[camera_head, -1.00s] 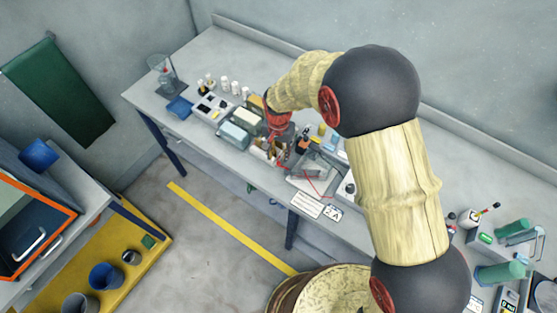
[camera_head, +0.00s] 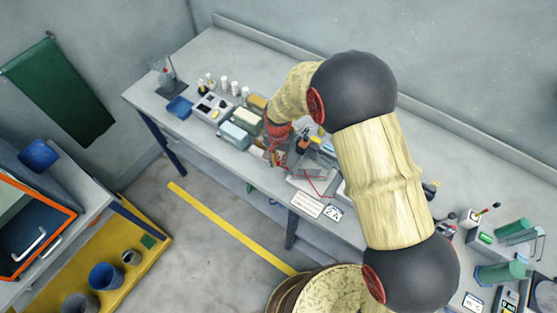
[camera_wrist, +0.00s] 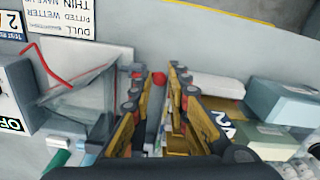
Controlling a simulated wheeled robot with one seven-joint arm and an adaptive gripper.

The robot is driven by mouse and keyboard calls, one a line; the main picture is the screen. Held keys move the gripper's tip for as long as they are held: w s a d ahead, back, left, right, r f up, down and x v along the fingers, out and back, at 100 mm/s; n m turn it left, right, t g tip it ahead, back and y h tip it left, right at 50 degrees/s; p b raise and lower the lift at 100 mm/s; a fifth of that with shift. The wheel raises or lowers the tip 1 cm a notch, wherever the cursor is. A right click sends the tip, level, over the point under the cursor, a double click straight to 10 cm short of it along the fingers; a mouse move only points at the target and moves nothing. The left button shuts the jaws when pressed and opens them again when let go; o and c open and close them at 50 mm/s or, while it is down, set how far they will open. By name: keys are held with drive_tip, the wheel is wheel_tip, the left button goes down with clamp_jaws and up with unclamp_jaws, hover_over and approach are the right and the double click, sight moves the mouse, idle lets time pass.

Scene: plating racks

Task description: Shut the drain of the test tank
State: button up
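The clear test tank (camera_wrist: 88,92) stands on the bench at the left of the wrist view, with a red wire running by it. It also shows beside my gripper in the head view (camera_head: 322,165), partly covered by my arm. A small round red knob (camera_wrist: 158,77) shows between my fingertips in the wrist view. I cannot tell if it belongs to the tank's drain or whether a finger touches it. My gripper (camera_wrist: 157,72) is open, its two yellow fingers apart on either side of the knob. In the head view the fingertips are hard to make out.
A box with an OFF label (camera_wrist: 10,122) is left of the tank, near printed cards (camera_wrist: 62,18). Pale blue-grey boxes (camera_wrist: 280,103) crowd the right side. White bottles (camera_head: 224,85) and a blue tray (camera_head: 179,106) stand farther left on the bench.

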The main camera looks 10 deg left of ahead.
clamp_jaws()
drive_tip(key=shift+n, duration=0.3)
drive_tip(key=n, duration=0.1)
drive_tip(key=s+n, duration=0.1)
drive_tip(key=n, duration=0.1)
drive_tip(key=shift+s+n+b, duration=0.15)
drive_tip(key=shift+n+b, duration=0.15)
drive_tip(key=n, duration=0.2)
drive_tip(key=s+n, duration=0.1)
drive_tip(key=n, duration=0.1)
drive_tip(key=shift+s+d, duration=0.15)
drive_tip(key=shift+d, duration=0.05)
drive_tip(key=n, duration=0.2)
drive_tip(key=s+n, duration=0.1)
drive_tip(key=n, duration=0.1)
drive_tip(key=shift+d+b, duration=0.35)
drive_tip(key=shift+d, duration=0.05)
drive_tip(key=shift+s+d+n, duration=0.15)
drive_tip(key=shift+d+n, duration=0.1)
drive_tip(key=shift+n, duration=0.55)
drive_tip(key=shift+s+d+n, duration=0.1)
drive_tip(key=shift+d+n, duration=0.1)
drive_tip(key=shift+n, duration=0.6)
